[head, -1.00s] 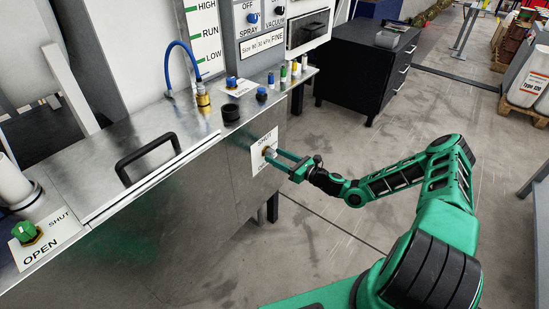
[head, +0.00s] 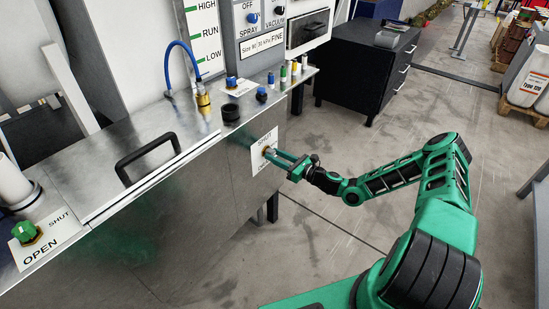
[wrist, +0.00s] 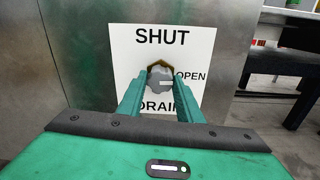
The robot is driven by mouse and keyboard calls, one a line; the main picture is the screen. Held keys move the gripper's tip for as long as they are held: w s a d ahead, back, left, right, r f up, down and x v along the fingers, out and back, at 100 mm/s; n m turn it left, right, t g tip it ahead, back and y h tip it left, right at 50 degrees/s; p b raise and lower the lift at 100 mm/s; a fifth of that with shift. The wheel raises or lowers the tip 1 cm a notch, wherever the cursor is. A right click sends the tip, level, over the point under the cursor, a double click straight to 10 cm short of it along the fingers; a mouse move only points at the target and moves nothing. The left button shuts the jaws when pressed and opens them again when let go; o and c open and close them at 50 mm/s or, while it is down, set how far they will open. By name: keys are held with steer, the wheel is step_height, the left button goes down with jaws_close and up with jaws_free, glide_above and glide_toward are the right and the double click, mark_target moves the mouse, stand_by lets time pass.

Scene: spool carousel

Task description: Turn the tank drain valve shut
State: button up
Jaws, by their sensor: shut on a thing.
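The drain valve (wrist: 159,79) is a grey knob with a brass collar, on a white plate (wrist: 125,50) on the tank's front face. The plate reads SHUT at the top, OPEN at the right and DRAIN below, partly covered by my fingers. A short pale mark on the knob lies level, toward OPEN. My gripper (wrist: 160,88) is shut on the knob, one green finger on each side. In the head view my gripper (head: 273,156) reaches the plate (head: 262,137) from the right, and the knob is mostly hidden there.
The steel tank top carries a black handle (head: 147,156), a green valve (head: 26,232) marked OPEN and SHUT at the left, and a black cup (head: 231,113). A black drawer cabinet (head: 366,68) stands behind. The floor at right is clear around my arm.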

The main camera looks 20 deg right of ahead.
steer(key=shift+s+a+f+n+h, duration=0.1)
steer(key=shift+n+h, duration=0.05)
steer(key=shift+n, duration=4.05)
steer(key=shift+f+n+h, duration=0.1)
steer(key=shift+n+h, duration=0.05)
steer(key=shift+n, duration=4.05)
steer(key=o, duration=1)
steer(key=shift+o, duration=0.2)
steer(key=shift+r, duration=0.1)
steer(key=v, duration=1)
steer(key=shift+s+d, duration=0.25)
